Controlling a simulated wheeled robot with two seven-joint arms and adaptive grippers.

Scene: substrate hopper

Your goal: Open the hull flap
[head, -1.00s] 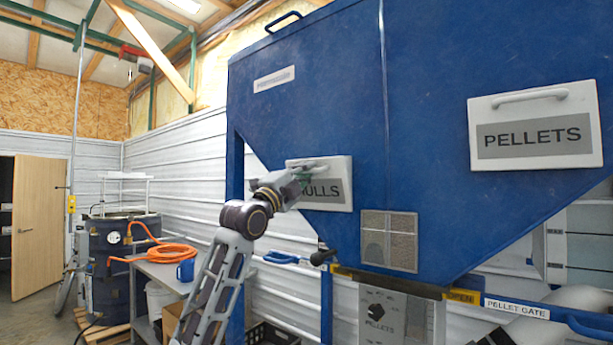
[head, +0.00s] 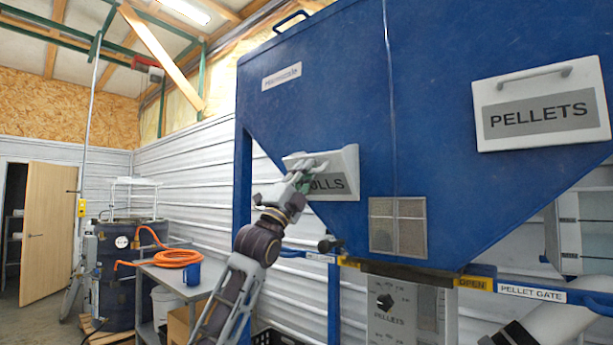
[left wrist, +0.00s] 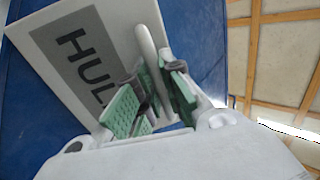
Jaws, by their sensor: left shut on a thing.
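The hull flap (head: 336,185) is a white panel with a grey label on the left part of the blue hopper. Its top edge leans out from the hopper, and a wedge-shaped side shows at its right. My left gripper (head: 303,178) is at the flap's upper left and covers the first letter of its label. In the left wrist view, the green-padded fingers (left wrist: 157,88) are shut on the flap's white handle bar (left wrist: 147,45). The flap's face (left wrist: 72,48) fills the upper left there. My right gripper is not in view.
The blue hopper (head: 330,90) fills the right side. A closed pellets flap (head: 541,104) is on its right face. A mesh window (head: 397,228) sits below the hull flap. A side table (head: 172,283) with an orange hose (head: 178,258) and blue mug (head: 192,273) stands at left.

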